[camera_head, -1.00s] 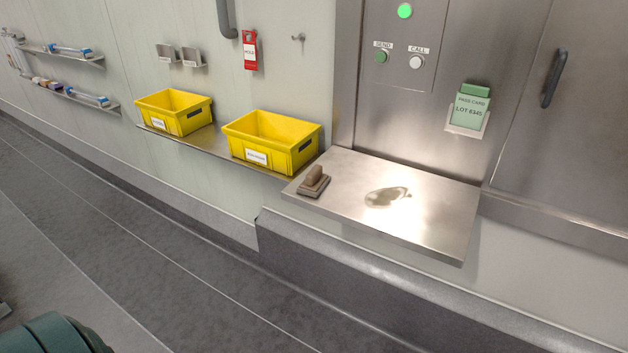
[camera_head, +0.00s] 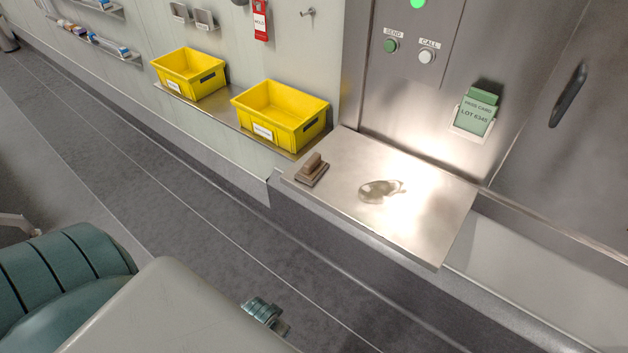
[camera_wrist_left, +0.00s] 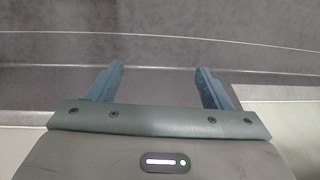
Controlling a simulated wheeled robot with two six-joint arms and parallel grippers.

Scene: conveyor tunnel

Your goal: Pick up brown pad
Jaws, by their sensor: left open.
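The brown pad (camera_head: 312,170), a small block with a raised grip on a flat base, sits at the near left corner of the steel shelf (camera_head: 430,235) in the head view. My left gripper (camera_wrist_left: 158,72) is open and empty in the left wrist view, its two blue fingers wide apart over grey floor and wall. In the head view my left arm fills the lower left, below and left of the pad and well apart from it. The pad does not show in the left wrist view. My right gripper is not in view.
Two yellow bins (camera_head: 280,115) (camera_head: 188,74) stand on a ledge left of the steel shelf. A dark wet-looking patch (camera_head: 380,191) lies right of the pad. A green pass card (camera_head: 474,116) and SEND and CALL buttons are on the wall behind. The shelf is otherwise clear.

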